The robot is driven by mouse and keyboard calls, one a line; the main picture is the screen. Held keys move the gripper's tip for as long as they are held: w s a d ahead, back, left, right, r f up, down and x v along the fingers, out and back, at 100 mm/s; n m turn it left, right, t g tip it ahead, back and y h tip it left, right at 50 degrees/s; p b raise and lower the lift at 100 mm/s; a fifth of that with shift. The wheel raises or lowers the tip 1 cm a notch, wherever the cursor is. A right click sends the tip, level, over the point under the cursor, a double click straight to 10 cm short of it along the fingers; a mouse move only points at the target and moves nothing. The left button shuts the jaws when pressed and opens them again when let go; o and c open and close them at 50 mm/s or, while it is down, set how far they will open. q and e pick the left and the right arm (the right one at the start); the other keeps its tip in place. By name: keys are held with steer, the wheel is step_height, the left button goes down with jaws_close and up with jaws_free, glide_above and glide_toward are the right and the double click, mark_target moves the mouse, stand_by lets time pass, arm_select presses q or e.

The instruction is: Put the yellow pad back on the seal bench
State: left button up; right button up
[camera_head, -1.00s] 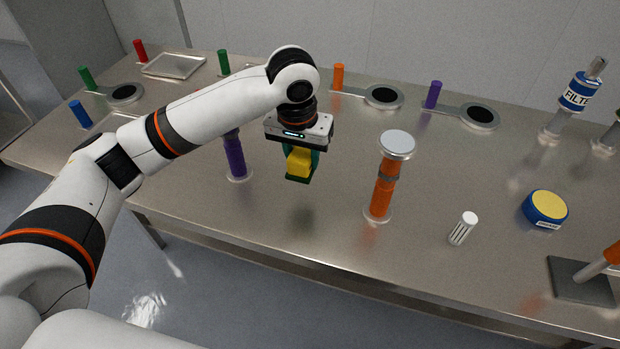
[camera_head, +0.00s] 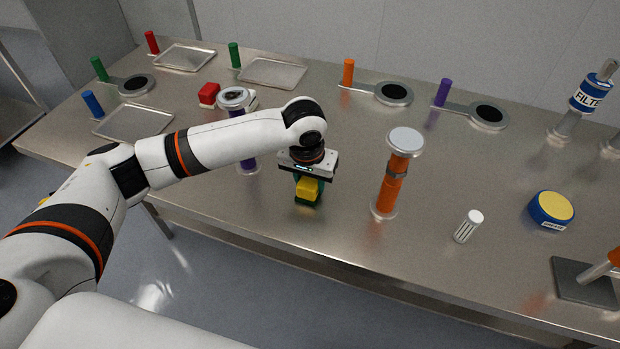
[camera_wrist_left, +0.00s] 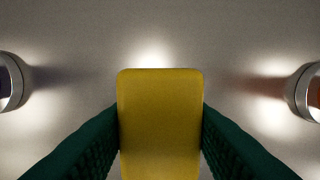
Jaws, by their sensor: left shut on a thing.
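My left gripper (camera_head: 308,196) is shut on the yellow pad (camera_head: 307,187), its green fingers on either side. In the left wrist view the pad (camera_wrist_left: 160,125) is a rounded yellow block upright between both fingers, over bare grey metal. In the head view it hangs near the front edge of the steel bench (camera_head: 330,235), between the purple column and the orange column. I cannot tell whether the pad touches the bench top. My right gripper is not in view.
The purple column (camera_head: 248,166) is left of the gripper, partly behind my arm; the orange column (camera_head: 391,187) is to its right.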

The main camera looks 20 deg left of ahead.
mark_target(307, 184)
arm_select(q)
steer(key=o, duration=0.9)
steer(key=shift+o, duration=0.2)
steer(key=shift+r, duration=0.1)
step_height(307, 184, up, 12)
steer(key=s, duration=0.1)
steer(key=shift+s+b, duration=0.3)
steer(key=shift+s, duration=0.1)
